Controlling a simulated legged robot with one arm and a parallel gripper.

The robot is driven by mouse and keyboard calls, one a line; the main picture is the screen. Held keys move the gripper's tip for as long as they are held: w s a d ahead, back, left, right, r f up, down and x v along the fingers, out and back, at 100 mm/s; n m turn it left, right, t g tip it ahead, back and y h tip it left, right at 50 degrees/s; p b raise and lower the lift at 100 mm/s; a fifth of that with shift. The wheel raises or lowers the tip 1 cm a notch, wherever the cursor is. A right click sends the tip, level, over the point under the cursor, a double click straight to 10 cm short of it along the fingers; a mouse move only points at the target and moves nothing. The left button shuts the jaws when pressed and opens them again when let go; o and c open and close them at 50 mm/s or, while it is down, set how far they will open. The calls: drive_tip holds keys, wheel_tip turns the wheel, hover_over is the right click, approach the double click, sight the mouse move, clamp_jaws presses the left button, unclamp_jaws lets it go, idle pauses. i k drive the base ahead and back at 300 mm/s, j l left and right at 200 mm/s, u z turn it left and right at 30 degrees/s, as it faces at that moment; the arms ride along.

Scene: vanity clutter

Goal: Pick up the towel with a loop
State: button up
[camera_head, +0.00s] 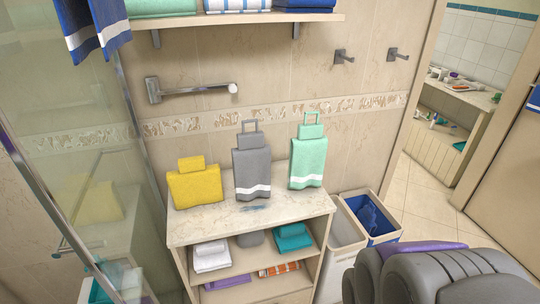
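Three folded towels stand upright on the marble top of a low cabinet. The grey towel (252,168) in the middle has a white stripe near its bottom and an open square loop at its top. The mint towel (308,160) on the right also has a white stripe and a similar open loop. The yellow towel (195,186) on the left is shorter, with a solid block at its top and no open loop that I can see. All three stand apart.
The cabinet (190,231) holds folded towels on its lower shelves. A small bluish item (253,208) lies before the grey towel. Two bins (345,232) stand to the right. A wall shelf (235,18) and bar (190,91) are above, shower glass (95,150) left.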

sight(308, 151)
drive_tip(key=i+l, duration=0.25)
drive_tip(key=l, duration=0.15)
drive_tip(key=i+l, duration=0.25)
drive_tip(key=l, duration=0.2)
drive_tip(key=i+l, duration=0.25)
drive_tip(key=l, duration=0.15)
drive_tip(key=i+l, duration=0.3)
drive_tip(key=l, duration=0.15)
drive_tip(key=u, duration=0.05)
